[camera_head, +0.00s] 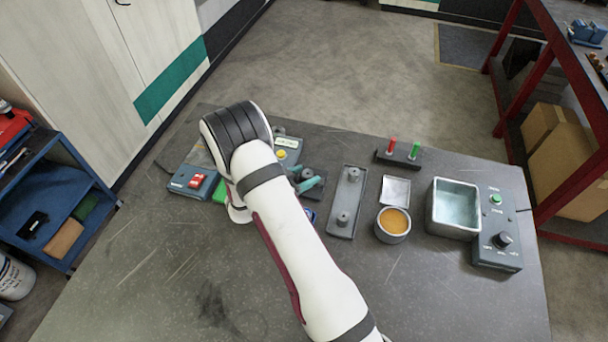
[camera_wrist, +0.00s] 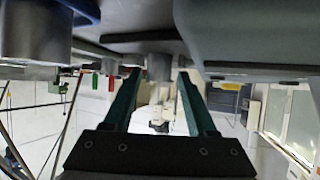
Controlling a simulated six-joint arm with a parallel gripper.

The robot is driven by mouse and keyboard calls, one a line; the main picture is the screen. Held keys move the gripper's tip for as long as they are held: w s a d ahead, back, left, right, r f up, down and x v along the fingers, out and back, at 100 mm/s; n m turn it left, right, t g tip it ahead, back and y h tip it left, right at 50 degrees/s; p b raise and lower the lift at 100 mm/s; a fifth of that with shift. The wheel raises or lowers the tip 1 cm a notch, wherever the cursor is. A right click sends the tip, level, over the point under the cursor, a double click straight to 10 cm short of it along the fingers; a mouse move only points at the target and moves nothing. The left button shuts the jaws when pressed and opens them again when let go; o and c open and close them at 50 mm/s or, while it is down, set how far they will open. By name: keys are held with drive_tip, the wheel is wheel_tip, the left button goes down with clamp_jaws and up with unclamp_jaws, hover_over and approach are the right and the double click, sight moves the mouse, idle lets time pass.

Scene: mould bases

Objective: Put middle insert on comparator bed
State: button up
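My gripper (camera_wrist: 158,76) has two long teal fingers, apart from each other. It also shows in the head view (camera_head: 303,179), partly behind my arm. A short grey cylindrical insert (camera_wrist: 159,66) is between the fingertips in the wrist view, with a narrow gap showing at its side. It seems to meet a dark grey surface; its contact is hard to judge. The comparator (camera_head: 287,146), grey with a small display and yellow button, is just behind the gripper; its bed is mostly hidden. The grey tray (camera_head: 348,198) holds an insert at each end, with none between them.
Right of the tray are a cup with orange contents (camera_head: 393,222), a small pale square dish (camera_head: 396,190), a metal basin (camera_head: 455,208) and a control box (camera_head: 497,230). A rack with red and green pins (camera_head: 398,154) stands behind. A blue switch box (camera_head: 193,182) is left. The front table is clear.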

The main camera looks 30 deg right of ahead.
drive_tip(key=shift+s, duration=0.15)
drive_tip(key=v, duration=1.5)
drive_tip(key=shift+a+r, duration=0.15)
drive_tip(key=shift+a, duration=0.25)
